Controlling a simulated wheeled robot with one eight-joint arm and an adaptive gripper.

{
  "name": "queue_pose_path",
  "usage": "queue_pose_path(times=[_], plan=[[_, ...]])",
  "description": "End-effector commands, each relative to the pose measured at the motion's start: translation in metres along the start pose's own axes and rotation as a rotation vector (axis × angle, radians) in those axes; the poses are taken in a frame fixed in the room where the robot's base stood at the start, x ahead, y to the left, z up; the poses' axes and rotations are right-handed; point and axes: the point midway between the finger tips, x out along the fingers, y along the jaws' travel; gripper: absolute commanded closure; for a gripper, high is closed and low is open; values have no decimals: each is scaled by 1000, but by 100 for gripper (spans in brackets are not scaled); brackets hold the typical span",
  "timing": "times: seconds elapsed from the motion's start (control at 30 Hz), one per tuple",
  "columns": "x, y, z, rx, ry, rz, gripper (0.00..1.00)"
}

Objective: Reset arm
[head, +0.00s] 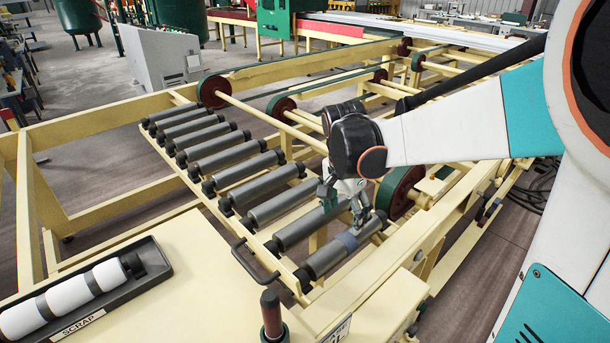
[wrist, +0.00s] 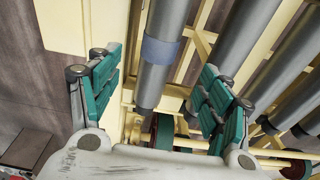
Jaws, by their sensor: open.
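My gripper (head: 345,212) is at the end of my white and teal arm, above the near end of the roller conveyor. In the wrist view my gripper (wrist: 155,92) is open, its two teal-padded fingers apart. A grey roller with a blue band (head: 347,240) lies below it in the conveyor frame. In the wrist view this banded roller (wrist: 160,52) shows between the fingers, with no visible contact. Several plain grey rollers (head: 216,142) lie in a row beyond it.
A dark red post (head: 271,313) stands at the table's front. Cream frame rails and green-red pulleys (head: 400,190) surround the conveyor. A grey cabinet (head: 160,55) stands behind.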

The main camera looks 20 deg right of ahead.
Motion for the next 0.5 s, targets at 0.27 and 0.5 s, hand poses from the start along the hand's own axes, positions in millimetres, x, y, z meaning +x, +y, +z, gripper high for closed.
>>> queue_pose_path(times=[0.27,0.5], plan=[[-10,6,9,-64,11,-30,28],[-41,28,40,-315,69,-144,28]])
